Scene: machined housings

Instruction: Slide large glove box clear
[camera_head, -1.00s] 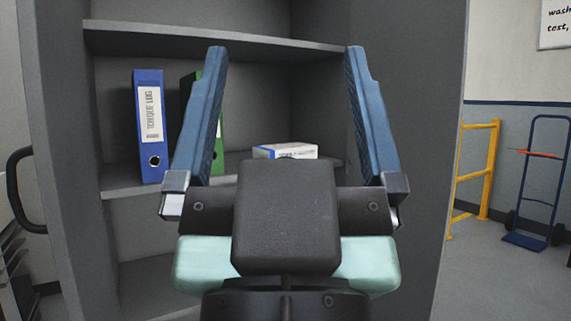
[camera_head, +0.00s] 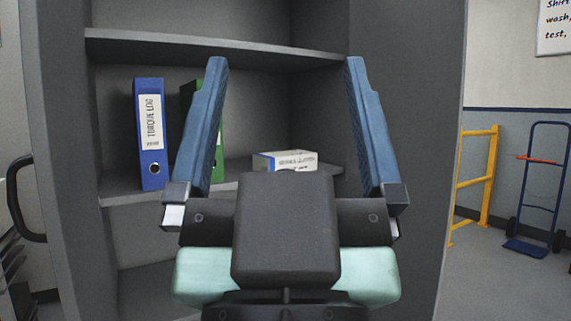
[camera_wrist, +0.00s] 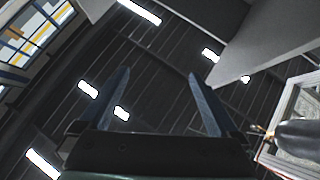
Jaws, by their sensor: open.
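A white box with blue and yellow print, which looks like the glove box (camera_head: 285,161), lies on the middle shelf (camera_head: 118,188) of a grey cabinet. My gripper's body hides its lower part in the head view. My gripper (camera_head: 285,62) is open and empty, with its two blue fingers spread wide in front of the cabinet. The box shows between the fingers in the picture, apart from them. The wrist view shows the open fingers (camera_wrist: 158,75) against a dark ceiling with bright lights, and no box.
A blue binder (camera_head: 150,135) stands on the shelf at the left, and a green binder (camera_head: 217,140) stands partly behind my left finger. An upper shelf (camera_head: 215,45) spans above. A yellow rail (camera_head: 475,180) and a blue hand truck (camera_head: 540,190) stand at right.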

